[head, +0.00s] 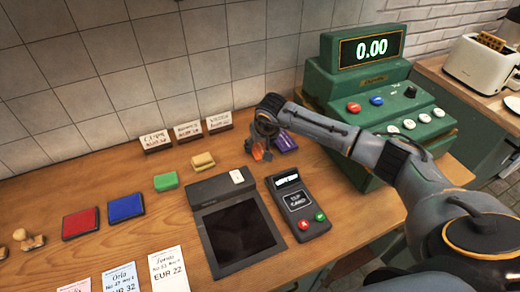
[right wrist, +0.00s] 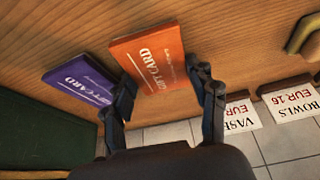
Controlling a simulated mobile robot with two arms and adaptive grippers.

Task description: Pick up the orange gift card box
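The orange gift card box (right wrist: 150,58) lies on the wooden counter, its "GIFT CARD" lettering showing in the right wrist view. In the head view only a small part of it (head: 258,154) shows below my right gripper (head: 262,142). In the right wrist view, my right gripper (right wrist: 163,80) is open, with one finger near each side of the orange box. Whether the fingers touch it is hard to tell. A purple gift card box (right wrist: 82,80) lies just beside it, also seen in the head view (head: 287,141). My left gripper is not in view.
The green cash register (head: 375,105) stands right of the boxes. A card terminal (head: 299,205) and a dark-screened device (head: 240,235) lie in front. Price signs (head: 188,132) stand along the tiled wall. A yellow sponge-like block (head: 203,161) is to the left.

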